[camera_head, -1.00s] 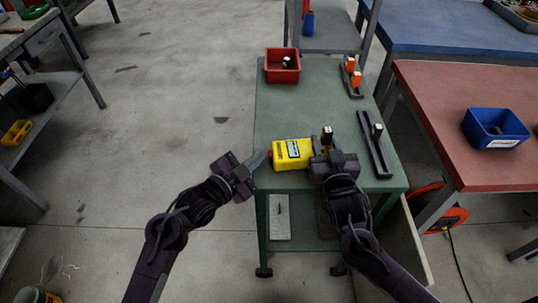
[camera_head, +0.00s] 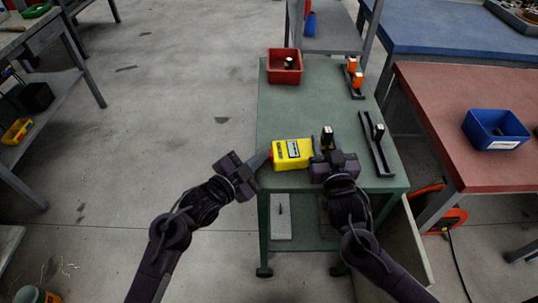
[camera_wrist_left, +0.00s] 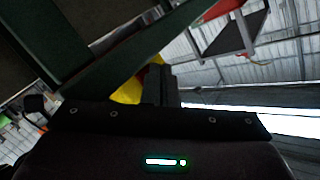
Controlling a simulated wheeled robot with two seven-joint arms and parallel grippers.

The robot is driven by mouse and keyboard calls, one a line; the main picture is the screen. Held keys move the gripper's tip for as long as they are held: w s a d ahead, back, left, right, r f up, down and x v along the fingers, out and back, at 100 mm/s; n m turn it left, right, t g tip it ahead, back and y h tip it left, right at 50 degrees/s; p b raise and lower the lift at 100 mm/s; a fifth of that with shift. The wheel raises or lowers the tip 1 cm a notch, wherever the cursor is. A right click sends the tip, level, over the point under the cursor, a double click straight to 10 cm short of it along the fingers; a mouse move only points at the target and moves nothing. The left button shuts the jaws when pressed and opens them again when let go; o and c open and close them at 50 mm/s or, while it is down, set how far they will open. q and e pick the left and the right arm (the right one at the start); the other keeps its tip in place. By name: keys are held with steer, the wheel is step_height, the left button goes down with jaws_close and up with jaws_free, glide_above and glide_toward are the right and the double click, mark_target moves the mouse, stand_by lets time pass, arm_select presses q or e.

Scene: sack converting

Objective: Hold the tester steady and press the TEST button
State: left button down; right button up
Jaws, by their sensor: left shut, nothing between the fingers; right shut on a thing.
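The yellow tester (camera_head: 293,159) lies near the front of the green cart top, with a dark and white label on its upper face. A small red part, likely the TEST button, shows at its left end. My right gripper (camera_head: 321,153) is shut on the tester's right end. My left gripper (camera_head: 265,158) is shut and empty, its tips right by the red part; I cannot tell whether they touch it.
The green cart top (camera_head: 290,112) is clear behind the tester. A red bin (camera_head: 284,75) stands at the back left and an orange-and-black holder (camera_head: 354,78) at the back right. A dark rail (camera_head: 376,153) lies right of my right gripper. A red-topped table (camera_head: 460,110) stands close right.

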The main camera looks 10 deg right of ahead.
arm_select(q)
steer(key=shift+s+d+r, duration=0.2)
steer(key=shift+d+r, duration=0.15)
steer(key=shift+d, duration=0.25)
steer(key=shift+w+a+h, duration=0.1)
steer(key=shift+a+h, duration=0.1)
steer(key=shift+h, duration=0.1)
stand_by(0.4)
steer(key=shift+w+a+f, duration=0.15)
steer(key=shift+a+f, duration=0.05)
steer(key=shift+a, duration=0.55)
steer(key=shift+a+f, duration=0.1)
steer(key=shift+a, duration=1.65)
